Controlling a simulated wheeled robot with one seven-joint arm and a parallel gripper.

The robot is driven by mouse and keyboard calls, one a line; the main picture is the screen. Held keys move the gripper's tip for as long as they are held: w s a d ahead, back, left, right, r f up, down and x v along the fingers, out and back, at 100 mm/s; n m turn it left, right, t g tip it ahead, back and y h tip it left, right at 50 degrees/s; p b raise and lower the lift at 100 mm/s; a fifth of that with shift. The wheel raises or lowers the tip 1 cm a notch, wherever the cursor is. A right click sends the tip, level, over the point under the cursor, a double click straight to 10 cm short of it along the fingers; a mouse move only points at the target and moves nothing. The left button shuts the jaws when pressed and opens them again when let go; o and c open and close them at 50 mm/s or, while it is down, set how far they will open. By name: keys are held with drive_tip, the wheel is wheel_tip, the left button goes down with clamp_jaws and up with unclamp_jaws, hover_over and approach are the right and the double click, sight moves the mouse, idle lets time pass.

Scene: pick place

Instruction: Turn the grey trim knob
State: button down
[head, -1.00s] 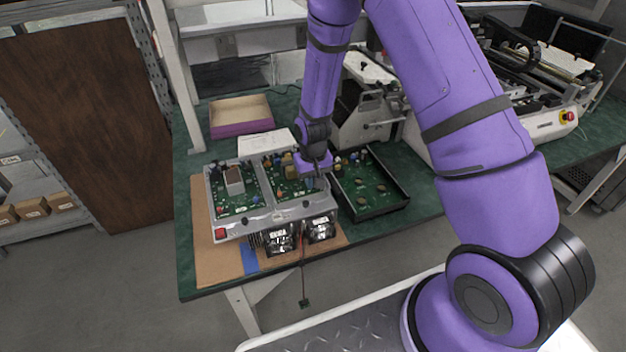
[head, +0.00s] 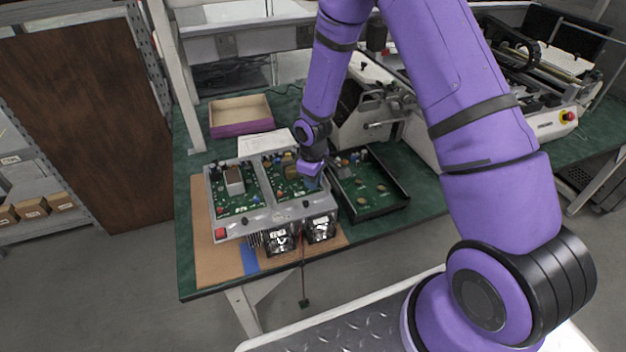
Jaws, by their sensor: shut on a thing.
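The grey metal chassis (head: 288,213) lies on the table, with two green circuit boards set in it. My gripper (head: 311,182) points down at the right side of the right-hand board (head: 290,190). Its purple body covers the spot where its fingers meet the board. The jaws are shut on a small part there, which I take to be the grey trim knob. The knob itself is hidden by my gripper, so its turn angle cannot be seen.
A black tray (head: 372,213) with another board stands close to the right of my gripper. Tall components stand on the boards. A red button (head: 220,233) is on the chassis's front left. Behind are white papers (head: 262,144) and an open box (head: 240,131). A wire hangs off the front edge.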

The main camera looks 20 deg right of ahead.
idle(0.4)
drive_tip(key=c, duration=1.1)
unclamp_jaws()
wheel_tip(320, 180, up, 11)
drive_tip(key=shift+f, duration=0.1)
